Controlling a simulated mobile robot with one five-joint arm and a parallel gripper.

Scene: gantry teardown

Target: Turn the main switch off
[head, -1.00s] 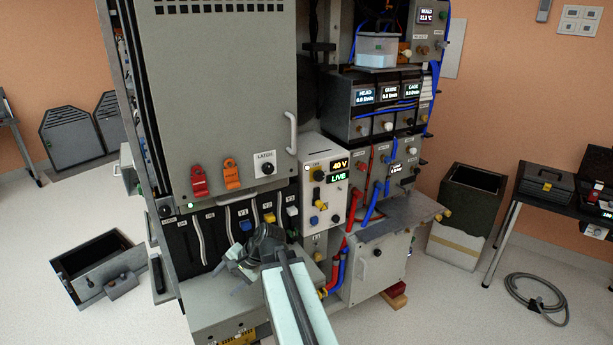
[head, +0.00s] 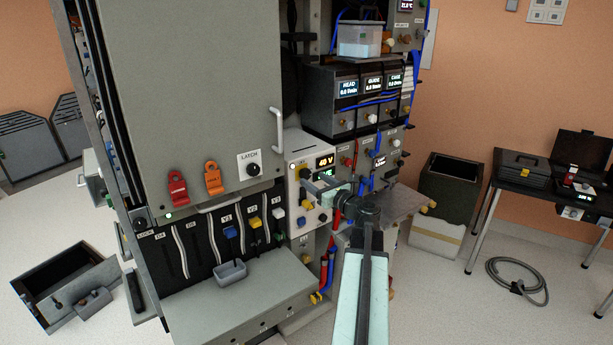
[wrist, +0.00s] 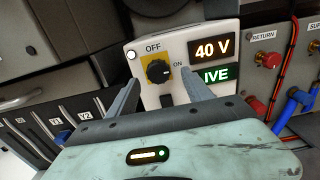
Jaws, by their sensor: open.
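The main switch (wrist: 159,71) is a black rotary knob on a yellow plate, on a pale panel with OFF printed above it and ON to its right. A display beside it reads 40 V (wrist: 212,48), and a green one below reads LIVE, its first letter hidden by a finger. My gripper (wrist: 158,90) is open, with one finger low on each side of the knob in the wrist view. I cannot tell whether the fingers touch it. In the head view my gripper (head: 316,182) is in front of the same panel (head: 298,215) and partly covers the knob.
A large grey door (head: 200,90) with red and orange tags and a latch knob stands to the left. Red and blue hoses (head: 325,265) hang below the panel at right. A grey shelf (head: 225,310) with a small tray juts out at lower left.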

